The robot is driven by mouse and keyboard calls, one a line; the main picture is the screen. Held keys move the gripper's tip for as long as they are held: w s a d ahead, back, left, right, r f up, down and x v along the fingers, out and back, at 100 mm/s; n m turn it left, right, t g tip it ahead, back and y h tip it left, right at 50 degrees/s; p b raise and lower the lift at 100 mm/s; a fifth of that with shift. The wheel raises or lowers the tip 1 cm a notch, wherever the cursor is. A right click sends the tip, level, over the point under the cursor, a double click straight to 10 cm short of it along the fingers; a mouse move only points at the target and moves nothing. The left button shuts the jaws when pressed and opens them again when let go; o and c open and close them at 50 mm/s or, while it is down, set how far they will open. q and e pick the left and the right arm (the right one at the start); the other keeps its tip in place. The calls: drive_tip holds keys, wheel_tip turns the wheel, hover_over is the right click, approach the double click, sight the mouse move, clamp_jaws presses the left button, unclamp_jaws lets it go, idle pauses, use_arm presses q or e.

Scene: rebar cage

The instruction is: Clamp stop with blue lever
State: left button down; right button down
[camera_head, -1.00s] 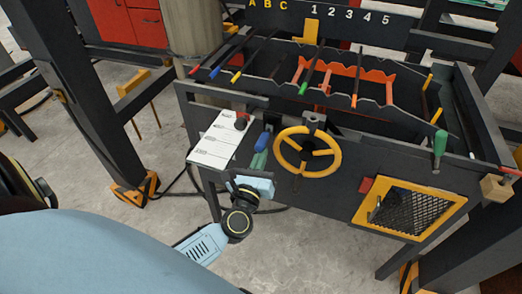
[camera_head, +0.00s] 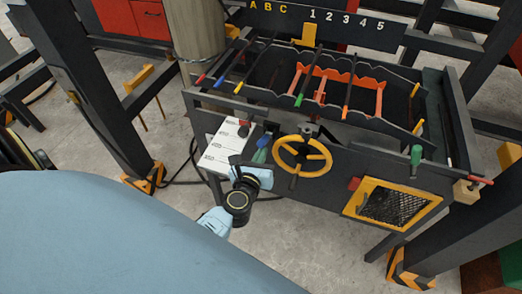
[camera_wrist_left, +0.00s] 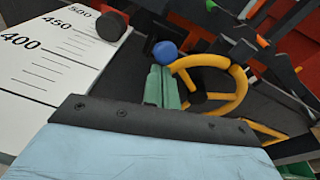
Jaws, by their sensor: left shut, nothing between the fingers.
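The blue lever's round knob (camera_head: 265,140) stands at the front left of the dark rebar fixture, beside the white scale. In the left wrist view the blue knob (camera_wrist_left: 165,51) shows just beyond the tips of my left gripper's green fingers (camera_wrist_left: 160,88). The fingers are together and empty; I cannot tell whether they touch the knob. In the head view my left gripper (camera_head: 261,153) is just below the knob. A dark part with a red-ended knob (camera_head: 243,129), perhaps the stop, sits at the scale; the knob (camera_wrist_left: 112,24) also shows in the wrist view. The lever's lower part is hidden.
The white scale (camera_head: 222,148) reads 400 to 500 in the wrist view. A yellow handwheel (camera_head: 316,145) is close right of my left gripper. A green handle (camera_head: 416,155) and a yellow-framed mesh panel (camera_head: 392,204) are farther right. Dark posts flank the fixture.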

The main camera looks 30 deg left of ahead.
use_arm(q)
drive_tip(key=shift+r+p, duration=0.2)
drive_tip(key=shift+p, duration=0.1)
drive_tip(key=shift+w+r, duration=0.1)
drive_tip(key=shift+w, duration=0.05)
idle(0.3)
drive_tip(key=s+d+f+b, duration=0.1)
drive_tip(key=s+d+b, duration=0.3)
drive_tip(key=s, duration=0.7)
drive_tip(key=shift+f, duration=0.2)
drive_tip(key=shift+s, duration=0.1)
